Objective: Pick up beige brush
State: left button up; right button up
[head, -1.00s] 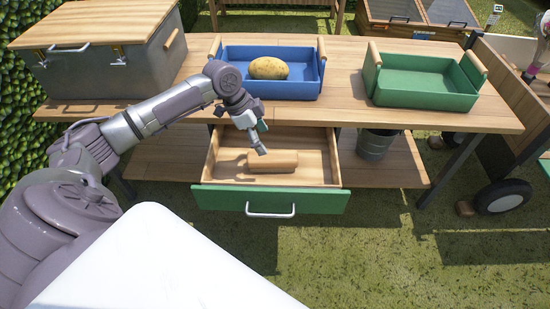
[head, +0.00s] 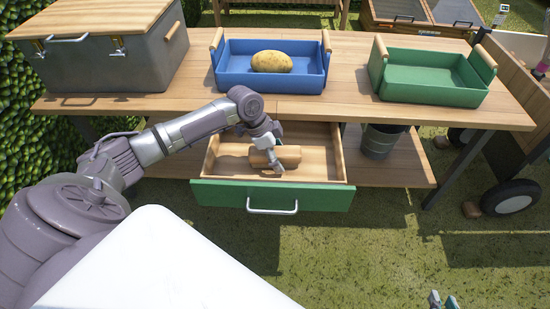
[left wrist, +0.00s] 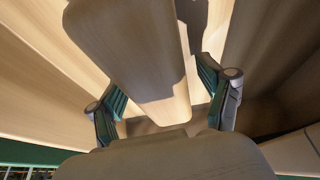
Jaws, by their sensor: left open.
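The beige brush (head: 288,154) lies in the pulled-out wooden drawer (head: 320,178) under the table. It looks like a smooth, rounded beige block. My left gripper (head: 270,165) is down at the brush inside the drawer. In the left wrist view the brush (left wrist: 135,50) runs between the two open fingers of my left gripper (left wrist: 165,100), with a gap visible on each side. The near end of the brush is partly hidden by the gripper body. Only the tips of my right gripper (head: 442,300) show at the bottom right edge, away from the drawer.
The drawer has a green front (head: 330,197) with a metal handle. On the table (head: 345,75) stand a blue tray (head: 270,82) holding a potato (head: 272,62), a green tray (head: 430,92) and a grey chest (head: 110,65). A metal bucket (head: 378,143) stands on the lower shelf.

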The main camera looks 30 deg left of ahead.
aim_at(281, 150)
pick_arm(q)
jog(key=shift+f, duration=0.1)
jog(key=c, duration=1.3)
pick_arm(e)
jog(key=shift+w+r, duration=0.15)
pick_arm(q)
jog(key=shift+c, duration=0.2)
